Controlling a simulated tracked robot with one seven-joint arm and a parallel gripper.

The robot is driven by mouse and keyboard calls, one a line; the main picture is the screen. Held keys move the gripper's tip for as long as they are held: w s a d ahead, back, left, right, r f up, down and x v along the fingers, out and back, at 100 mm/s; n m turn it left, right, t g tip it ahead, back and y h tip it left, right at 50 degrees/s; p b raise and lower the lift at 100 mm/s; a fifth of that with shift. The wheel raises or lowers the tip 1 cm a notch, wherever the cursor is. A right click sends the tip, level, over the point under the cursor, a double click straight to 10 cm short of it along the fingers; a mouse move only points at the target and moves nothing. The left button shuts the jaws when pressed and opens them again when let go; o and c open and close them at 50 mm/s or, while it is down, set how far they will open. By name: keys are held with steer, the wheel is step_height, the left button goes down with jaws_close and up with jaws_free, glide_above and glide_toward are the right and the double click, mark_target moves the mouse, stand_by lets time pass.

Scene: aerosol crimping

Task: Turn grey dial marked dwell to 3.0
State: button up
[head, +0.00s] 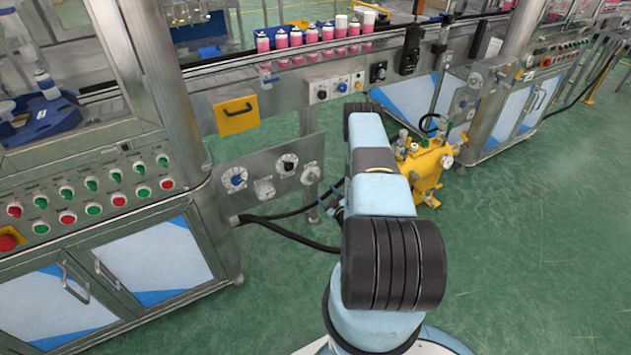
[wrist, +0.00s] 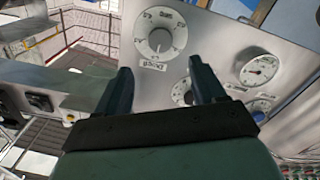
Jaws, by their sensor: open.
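In the wrist view, the grey dwell dial (wrist: 160,40) is a round knob on a pale numbered disc. Its label, "Dwell", appears upside down below it. The knob's mark seems to point down in the picture, but the numbers are too blurred to read its setting. My gripper (wrist: 161,70) is open and empty. Its fingertips are just below the dial in the picture, apart from the knob. In the head view, the dial at the right of the metal panel (head: 311,175) seems to be the same one.
In the wrist view, a gauge (wrist: 260,70), a blue knob (wrist: 262,105) and another dial (wrist: 182,92), partly behind a finger, share the panel. In the head view, a yellow pressure unit (head: 425,165) stands right of my arm. Dark hoses (head: 290,234) run below the panel.

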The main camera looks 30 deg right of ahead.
mark_target(313, 179)
steer(key=w, duration=1)
steer(key=shift+w+a, duration=0.25)
steer(key=shift+w, duration=0.1)
steer(key=shift+c, duration=0.2)
